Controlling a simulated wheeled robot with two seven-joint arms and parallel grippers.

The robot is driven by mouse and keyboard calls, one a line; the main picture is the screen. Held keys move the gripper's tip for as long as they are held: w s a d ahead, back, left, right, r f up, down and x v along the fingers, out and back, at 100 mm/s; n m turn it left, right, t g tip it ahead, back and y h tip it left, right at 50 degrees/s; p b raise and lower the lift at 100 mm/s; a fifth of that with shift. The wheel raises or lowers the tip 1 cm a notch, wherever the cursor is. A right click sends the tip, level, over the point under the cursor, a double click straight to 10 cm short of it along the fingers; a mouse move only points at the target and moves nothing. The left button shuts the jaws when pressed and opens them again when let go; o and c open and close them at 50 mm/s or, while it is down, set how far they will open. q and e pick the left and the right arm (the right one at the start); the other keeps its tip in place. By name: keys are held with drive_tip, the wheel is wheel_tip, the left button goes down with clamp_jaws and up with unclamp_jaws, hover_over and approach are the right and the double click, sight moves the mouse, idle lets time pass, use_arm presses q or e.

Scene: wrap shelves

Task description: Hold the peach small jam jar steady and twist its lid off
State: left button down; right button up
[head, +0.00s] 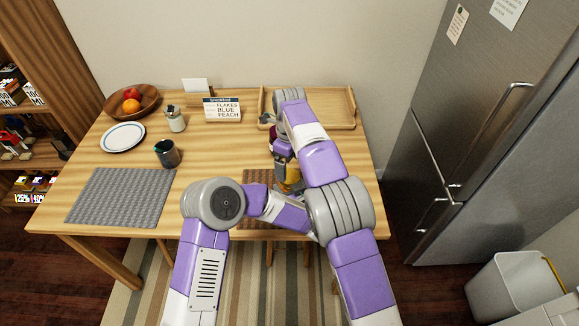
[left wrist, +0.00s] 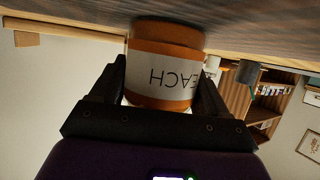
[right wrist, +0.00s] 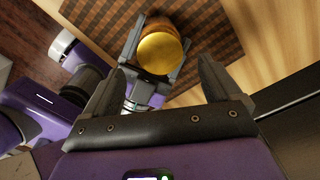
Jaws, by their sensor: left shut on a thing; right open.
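The peach jar (left wrist: 160,78) has amber contents and a white label with the letters "EACH" showing upside down in the left wrist view. My left gripper (left wrist: 164,72) is shut on the jar, one finger on each side. In the right wrist view the jar's round gold lid (right wrist: 160,54) is on top, seen from above. My right gripper (right wrist: 162,66) is open and empty, its fingers pointing towards the lid and apart from it. In the head view the jar (head: 291,180) is mostly hidden behind my arms.
A brown checked mat (right wrist: 205,30) lies below the jar. A wooden tray (head: 338,118) stands behind my right arm. A sign (head: 222,110), a dark cup (head: 167,154), a white plate (head: 123,137) and a fruit bowl (head: 147,101) stand to the left. The grey mat (head: 120,195) is clear.

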sight(290, 176)
wheel_tip(290, 176, up, 3)
drive_tip(key=m, duration=0.2)
drive_tip(key=shift+m, duration=0.4)
drive_tip(key=shift+f, duration=3.9)
drive_tip(key=c, duration=1.1)
drive_tip(key=shift+n, duration=1.6)
